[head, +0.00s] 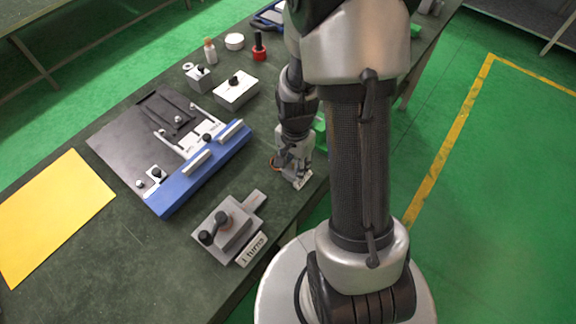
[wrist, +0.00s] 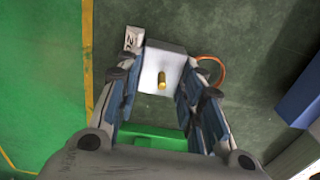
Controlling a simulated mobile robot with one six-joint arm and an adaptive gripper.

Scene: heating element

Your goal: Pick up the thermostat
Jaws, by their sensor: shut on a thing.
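The thermostat is a pale box (wrist: 168,62) with a brass stub on its face and a thin copper-coloured loop (wrist: 222,70) at its right, seen in the wrist view. My gripper (wrist: 160,85) has a finger on each side of the box and is shut on it. In the head view my gripper (head: 291,174) is low at the right edge of the dark green table, with the copper loop just showing at its left. The box itself is mostly hidden there by the fingers. I cannot tell whether it touches the table.
A blue-edged fixture (head: 200,168) lies left of my gripper. A grey clamp block with a "1 turns" label (head: 252,249) is nearer. A yellow sheet (head: 55,215) lies far left. A green bin (head: 320,132) is behind my gripper. Bare table lies between fixture and gripper.

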